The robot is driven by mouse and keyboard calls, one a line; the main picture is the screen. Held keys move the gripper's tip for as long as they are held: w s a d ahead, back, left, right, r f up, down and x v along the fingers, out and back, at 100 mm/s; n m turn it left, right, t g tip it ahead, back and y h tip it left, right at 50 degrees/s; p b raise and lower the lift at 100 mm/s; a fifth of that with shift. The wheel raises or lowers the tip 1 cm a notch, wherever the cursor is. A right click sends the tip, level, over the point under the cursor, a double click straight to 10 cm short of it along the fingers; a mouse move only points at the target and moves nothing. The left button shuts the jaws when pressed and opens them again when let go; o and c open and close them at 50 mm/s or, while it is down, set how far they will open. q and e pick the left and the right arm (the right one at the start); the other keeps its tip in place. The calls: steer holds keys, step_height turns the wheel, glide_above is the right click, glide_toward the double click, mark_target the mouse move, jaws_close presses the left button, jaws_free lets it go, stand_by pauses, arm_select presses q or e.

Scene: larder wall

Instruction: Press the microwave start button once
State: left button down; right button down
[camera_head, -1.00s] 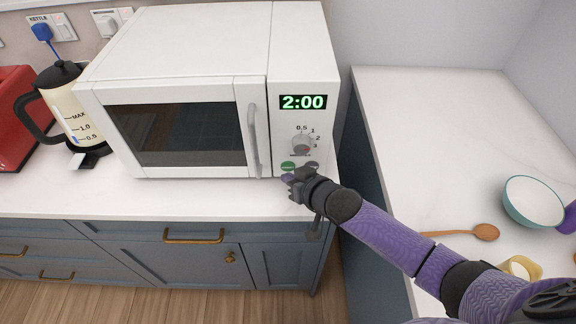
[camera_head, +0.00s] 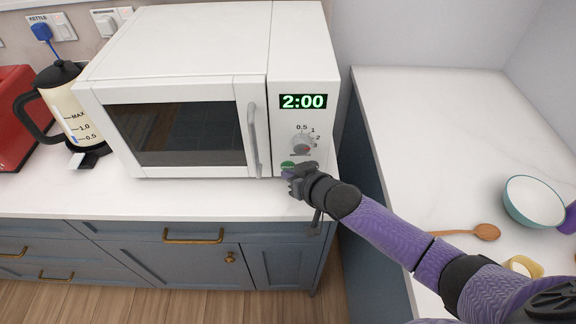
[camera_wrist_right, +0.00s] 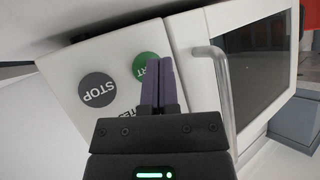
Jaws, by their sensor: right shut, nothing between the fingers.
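The white microwave (camera_head: 190,45) stands on the counter with its door closed. Its display (camera_head: 303,102) reads 2:00 in green, with a dial (camera_head: 302,145) below. The green start button (camera_head: 287,165) is partly hidden by my right gripper (camera_head: 287,175) in the head view. In the right wrist view the green start button (camera_wrist_right: 146,66) shows beside the tips of my shut, empty right gripper (camera_wrist_right: 158,62), which overlap its edge. I cannot tell whether they touch it. The grey stop button (camera_wrist_right: 98,90) is next to it. My left gripper is not in view.
The door handle (camera_head: 253,140) is just left of the button panel. A cream kettle (camera_head: 70,105) and a red appliance (camera_head: 14,115) stand at left. On the right counter are a bowl (camera_head: 533,202), a wooden spoon (camera_head: 484,232) and a yellowish ring-shaped item (camera_head: 524,267).

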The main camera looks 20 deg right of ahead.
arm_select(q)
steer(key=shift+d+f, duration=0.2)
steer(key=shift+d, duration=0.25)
arm_select(e)
steer(key=shift+w+d, duration=0.1)
steer(key=shift+w, duration=0.25)
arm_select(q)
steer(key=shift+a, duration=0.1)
arm_select(e)
steer(key=shift+s, duration=0.15)
steer(key=shift+s+a+r+p, duration=0.15)
steer(key=shift+s+a+p, duration=0.05)
steer(key=shift+s+p, duration=0.3)
steer(key=shift+s, duration=0.1)
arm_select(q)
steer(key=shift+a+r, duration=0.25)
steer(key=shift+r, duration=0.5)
